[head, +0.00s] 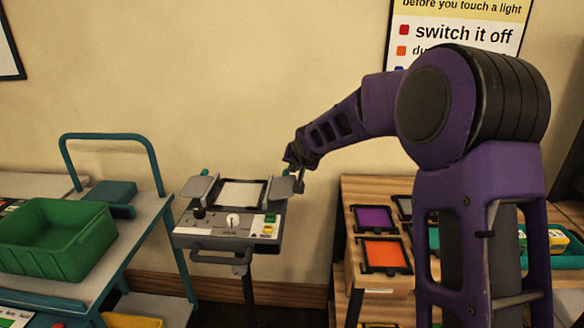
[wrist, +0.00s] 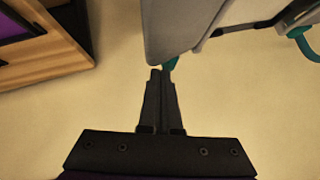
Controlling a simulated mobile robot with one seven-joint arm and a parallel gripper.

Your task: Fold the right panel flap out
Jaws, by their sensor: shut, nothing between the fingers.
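The right panel flap (head: 282,188) is a small grey plate at the right side of the grey control panel (head: 215,243), with a teal tip at its far end. A matching left flap (head: 198,187) stands out at the other side. My gripper (head: 298,184) is at the right flap's outer side. In the wrist view the flap (wrist: 185,28) fills the top middle as a grey plate. My fingertips (wrist: 161,72) are shut together and empty, right by its near edge and a teal tip (wrist: 170,63). I cannot tell if they touch.
A wooden shelf (head: 350,215) with framed purple and orange filters stands right of the panel. A teal-framed cart (head: 150,225) with a green bin (head: 60,238) is on the left.

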